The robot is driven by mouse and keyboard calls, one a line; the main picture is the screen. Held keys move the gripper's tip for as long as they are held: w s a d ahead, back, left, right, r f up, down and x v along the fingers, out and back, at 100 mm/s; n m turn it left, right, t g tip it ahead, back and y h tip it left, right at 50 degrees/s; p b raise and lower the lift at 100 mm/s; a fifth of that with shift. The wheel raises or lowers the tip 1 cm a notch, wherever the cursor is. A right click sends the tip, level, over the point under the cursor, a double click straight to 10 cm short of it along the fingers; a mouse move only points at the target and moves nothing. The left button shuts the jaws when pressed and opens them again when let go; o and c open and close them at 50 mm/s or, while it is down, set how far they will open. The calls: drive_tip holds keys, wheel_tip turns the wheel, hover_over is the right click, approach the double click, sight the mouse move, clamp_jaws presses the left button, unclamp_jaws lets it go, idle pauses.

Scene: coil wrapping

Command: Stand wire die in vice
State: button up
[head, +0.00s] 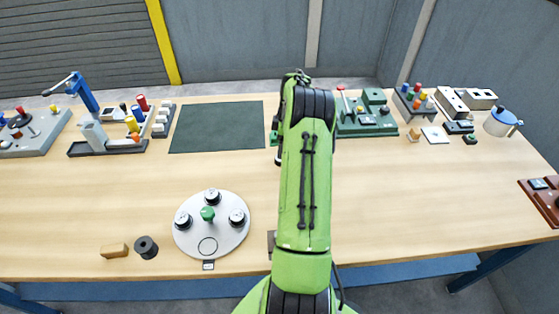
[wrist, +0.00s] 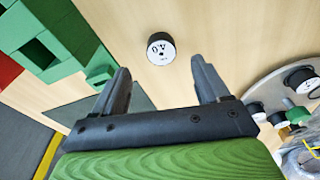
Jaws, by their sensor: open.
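A wire die (wrist: 161,47), a short black cylinder with a white marked face, is on the bare table in the wrist view, just beyond my fingertips. My gripper (wrist: 159,70) is open and empty, its two grey fingers spread to either side of the near space below the die. In the head view my arm hides the gripper and this die. A green blocky fixture (wrist: 55,42) is at the upper left of the wrist view; a green station (head: 367,120) stands behind my arm in the head view. I cannot tell which part is the vice.
A round grey plate (head: 183,219) carries several black dies with white tops, a green knob and an empty ring mark. A wooden block (head: 114,251) and a black spool (head: 146,247) lie left of it. A dark green mat (head: 217,127) is bare.

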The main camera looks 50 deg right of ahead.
drive_tip(key=f, duration=0.6)
drive_tip(key=shift+w+a, duration=0.2)
drive_tip(key=shift+w, duration=0.1)
drive_tip(key=shift+s, duration=0.1)
drive_tip(key=shift+c, duration=0.5)
clamp_jaws()
wheel_tip(320, 180, up, 10)
